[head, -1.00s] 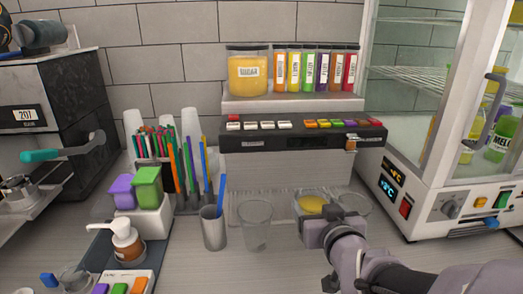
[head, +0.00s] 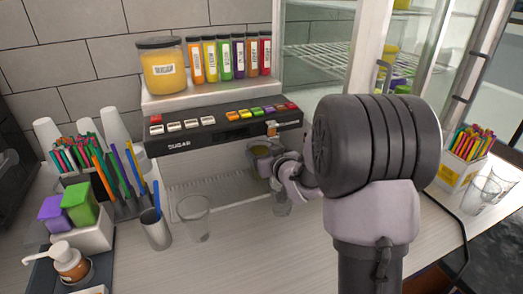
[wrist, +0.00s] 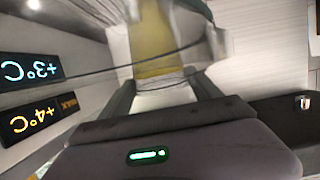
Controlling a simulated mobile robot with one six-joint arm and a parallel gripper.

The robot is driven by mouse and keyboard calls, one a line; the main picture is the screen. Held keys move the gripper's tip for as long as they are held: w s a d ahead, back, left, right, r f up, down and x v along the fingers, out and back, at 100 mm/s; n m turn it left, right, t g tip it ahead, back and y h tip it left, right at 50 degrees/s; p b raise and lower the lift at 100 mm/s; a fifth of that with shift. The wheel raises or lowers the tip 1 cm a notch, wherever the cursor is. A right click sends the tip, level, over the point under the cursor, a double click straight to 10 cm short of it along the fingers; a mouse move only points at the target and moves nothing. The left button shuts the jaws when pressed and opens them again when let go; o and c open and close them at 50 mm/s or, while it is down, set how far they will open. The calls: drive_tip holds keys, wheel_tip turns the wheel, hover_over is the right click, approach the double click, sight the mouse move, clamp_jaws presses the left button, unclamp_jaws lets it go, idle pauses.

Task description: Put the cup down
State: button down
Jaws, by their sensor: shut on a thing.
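The cup with yellow contents (head: 262,151) is in my gripper (head: 277,168), in front of the dispenser near its orange-tipped spout. It looks raised off the counter. In the wrist view the cup (wrist: 157,50) fills the space between the two dark fingers (wrist: 158,92), which are shut on it. My large dark wrist joint hides much of the area to the right in the head view.
Another clear cup (head: 195,216) stands left, beside a metal tumbler (head: 156,231). The dispenser (head: 225,128) is behind. A glass-doored cabinet (head: 318,50) stands right. The front counter (head: 235,255) is clear.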

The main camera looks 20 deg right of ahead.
drive_tip(key=shift+s+a+f, duration=0.1)
drive_tip(key=shift+f, duration=0.5)
drive_tip(key=shift+s+r, duration=0.1)
drive_tip(key=shift+r, duration=0.05)
drive_tip(key=shift+f+b, duration=0.25)
drive_tip(key=shift+b, duration=0.05)
drive_tip(key=shift+c, duration=0.7)
unclamp_jaws()
drive_tip(key=shift+r, duration=0.1)
